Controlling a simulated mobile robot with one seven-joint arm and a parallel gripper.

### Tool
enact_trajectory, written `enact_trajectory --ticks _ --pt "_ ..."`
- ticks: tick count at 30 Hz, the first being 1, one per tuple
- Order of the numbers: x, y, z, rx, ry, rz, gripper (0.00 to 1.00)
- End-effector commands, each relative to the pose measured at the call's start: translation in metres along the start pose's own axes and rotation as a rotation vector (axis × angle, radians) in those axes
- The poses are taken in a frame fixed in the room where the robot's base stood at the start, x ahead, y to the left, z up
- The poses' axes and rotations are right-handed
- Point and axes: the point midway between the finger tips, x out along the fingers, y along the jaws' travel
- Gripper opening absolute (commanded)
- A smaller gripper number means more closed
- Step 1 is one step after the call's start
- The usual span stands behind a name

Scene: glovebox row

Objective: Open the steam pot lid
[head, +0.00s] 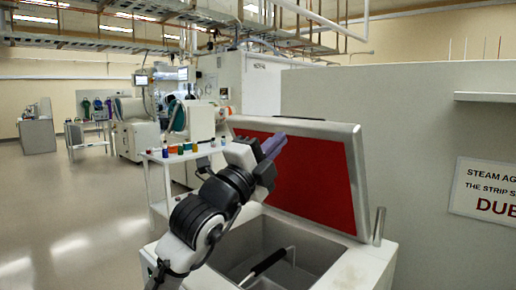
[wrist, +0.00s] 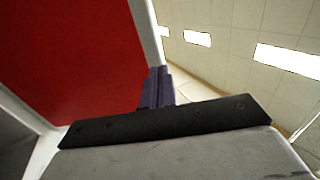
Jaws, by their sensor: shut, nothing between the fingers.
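The steam pot lid (head: 315,180) stands raised and tilted back over the pot, with its red inner face and pale metal rim showing. The same red face (wrist: 65,60) fills the left of the wrist view. The open steam pot (head: 350,272) shows a grey basin below, with a black-handled rod inside. My gripper (head: 273,145), with purple fingers, is at the lid's upper left part, in front of the red face in the head view. In the wrist view the fingers (wrist: 157,88) are together and empty, close to the lid's edge strip. I cannot tell whether they touch it.
A white side table (head: 160,157) with several small coloured bottles stands behind the pot on the left. A grey partition (head: 430,120) with a sign (head: 485,188) is on the right. The floor (head: 65,210) at left is clear.

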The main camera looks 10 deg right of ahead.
Motion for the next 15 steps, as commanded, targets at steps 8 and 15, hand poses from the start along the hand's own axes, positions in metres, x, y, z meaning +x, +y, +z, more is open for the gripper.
enact_trajectory --ticks 8,15 --pt "0.027 -0.001 0.000 0.000 0.000 -0.001 0.00" --pt "0.028 0.000 0.000 0.000 0.000 -0.001 0.00"
